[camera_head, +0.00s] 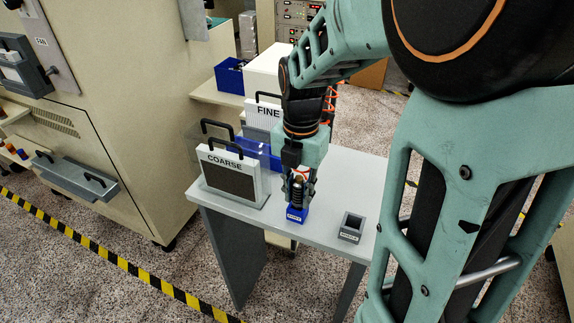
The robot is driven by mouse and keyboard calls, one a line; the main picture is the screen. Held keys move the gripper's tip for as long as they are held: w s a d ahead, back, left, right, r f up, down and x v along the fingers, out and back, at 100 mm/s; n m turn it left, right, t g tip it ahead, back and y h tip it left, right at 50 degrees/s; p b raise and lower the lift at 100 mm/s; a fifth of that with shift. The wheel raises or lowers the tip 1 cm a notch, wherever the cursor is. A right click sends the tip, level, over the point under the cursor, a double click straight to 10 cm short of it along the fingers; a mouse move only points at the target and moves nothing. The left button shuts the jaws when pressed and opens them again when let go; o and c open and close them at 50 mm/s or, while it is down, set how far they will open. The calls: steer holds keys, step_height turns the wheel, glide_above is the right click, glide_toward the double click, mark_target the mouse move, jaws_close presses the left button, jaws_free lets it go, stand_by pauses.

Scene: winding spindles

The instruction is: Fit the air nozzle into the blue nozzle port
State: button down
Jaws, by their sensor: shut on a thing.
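My gripper (301,182) points down over the front part of the grey table. It is shut on the air nozzle (297,192), a dark, ribbed upright piece that is partly hidden by the fingers. The blue nozzle port (296,215) is a small blue block with a white label, right below the nozzle near the table's front edge. The nozzle's lower end meets the port's top in this view. I cannot tell whether it is inside the opening or just above it.
A grey open-topped block (351,228) with a label stands right of the blue port. Panels marked COARSE (228,178) and FINE (262,113) stand to the left and behind. A blue bin (230,75) sits farther back. The grey table (268,217) is clear between COARSE and the port.

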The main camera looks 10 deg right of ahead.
steer(key=c, duration=1.6)
jaws_free()
steer(key=shift+r, duration=0.1)
step_height(320, 180, up, 12)
steer(key=shift+f, duration=0.1)
